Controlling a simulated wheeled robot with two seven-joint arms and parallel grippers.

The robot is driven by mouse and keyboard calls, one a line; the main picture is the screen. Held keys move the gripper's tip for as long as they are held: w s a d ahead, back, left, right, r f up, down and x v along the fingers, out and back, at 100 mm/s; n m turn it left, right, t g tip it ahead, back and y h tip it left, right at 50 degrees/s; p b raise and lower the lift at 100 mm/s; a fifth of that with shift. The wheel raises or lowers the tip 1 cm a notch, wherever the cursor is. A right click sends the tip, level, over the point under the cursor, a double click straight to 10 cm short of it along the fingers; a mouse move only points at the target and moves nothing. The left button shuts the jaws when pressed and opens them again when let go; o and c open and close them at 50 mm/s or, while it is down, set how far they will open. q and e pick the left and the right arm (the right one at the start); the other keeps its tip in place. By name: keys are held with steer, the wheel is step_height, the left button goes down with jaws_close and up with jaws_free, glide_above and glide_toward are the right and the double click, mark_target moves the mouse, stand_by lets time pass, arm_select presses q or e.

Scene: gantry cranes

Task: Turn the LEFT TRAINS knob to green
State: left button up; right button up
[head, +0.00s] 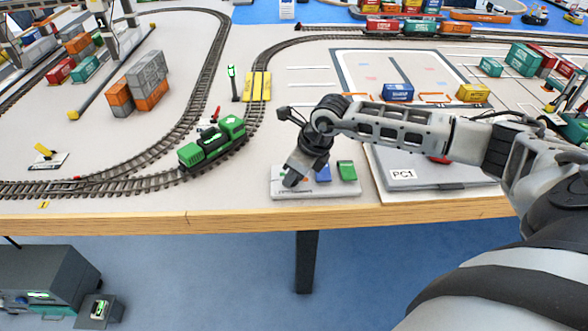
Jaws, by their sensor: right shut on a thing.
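A light grey control panel (318,191) lies at the table's front edge, left of the PC1 board. A blue block-like part (323,173) and a green one (347,170) show on its middle and right. The small lettering along its front is too small to read. My right gripper (292,180) reaches down onto the panel's left end and is shut on a knob there. The fingers hide that knob, so its colour and angle cannot be told. My left gripper is out of view.
A green locomotive (212,144) stands on the curved track left of the panel. A green signal post (233,84) and a yellow crossing (257,87) are behind it. The PC1 board (430,178) lies right of the panel, under my arm.

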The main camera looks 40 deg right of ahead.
steer(key=shift+m+h, duration=0.4)
steer(key=shift+m, duration=0.7)
steer(key=o, duration=1)
steer(key=shift+c, duration=0.2)
steer(key=b+v, duration=0.1)
steer(key=v, duration=1.5)
steer(key=shift+s, duration=0.2)
steer(key=shift+a+f, duration=0.1)
